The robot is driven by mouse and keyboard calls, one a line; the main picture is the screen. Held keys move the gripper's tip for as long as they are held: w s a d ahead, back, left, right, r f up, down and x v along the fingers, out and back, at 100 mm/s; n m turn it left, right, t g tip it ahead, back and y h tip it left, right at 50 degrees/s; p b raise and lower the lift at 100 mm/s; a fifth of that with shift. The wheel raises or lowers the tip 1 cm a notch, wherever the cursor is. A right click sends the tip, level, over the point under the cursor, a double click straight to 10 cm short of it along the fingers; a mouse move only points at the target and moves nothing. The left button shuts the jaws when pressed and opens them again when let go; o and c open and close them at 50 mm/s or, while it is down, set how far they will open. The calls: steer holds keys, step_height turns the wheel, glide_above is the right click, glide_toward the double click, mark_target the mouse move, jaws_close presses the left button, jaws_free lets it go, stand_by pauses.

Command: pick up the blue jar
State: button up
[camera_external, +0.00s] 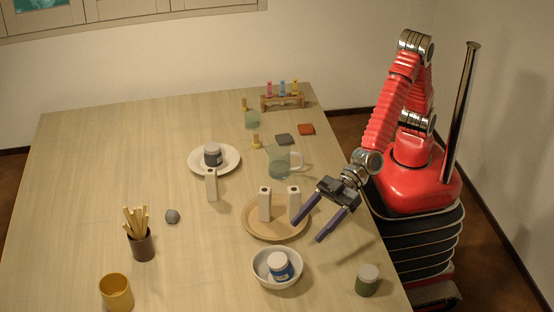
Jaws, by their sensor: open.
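A small jar with a blue band and a white lid (281,265) sits inside a white bowl (259,276) near the front right of the table. A dark grey-blue jar with a dark lid (212,155) stands on a white plate (196,168) farther back and left. My gripper (308,231) is open and empty, its two purple fingers pointing down and left. It hangs above the table's right side, behind and right of the bowl in the picture. No jar is between the fingers.
A wooden tray (252,230) with two pale bottles stands left of my gripper. A glass mug (279,163) is behind it. A green jar (367,281) stands at the front right. A cup of sticks (142,245) and a yellow cup (117,293) stand front left. The far left is clear.

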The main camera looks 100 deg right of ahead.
glide_toward(279, 258)
steer(key=x, duration=0.2)
steer(key=f+x, duration=0.1)
steer(key=x, duration=0.1)
steer(key=shift+s+d, duration=0.1)
steer(key=shift+w+a+f, duration=0.15)
steer(key=shift+w+a, duration=0.15)
steer(key=shift+w, duration=0.15)
steer(key=shift+x, duration=2.6)
steer(key=shift+c, duration=0.2)
steer(key=c, duration=1.4)
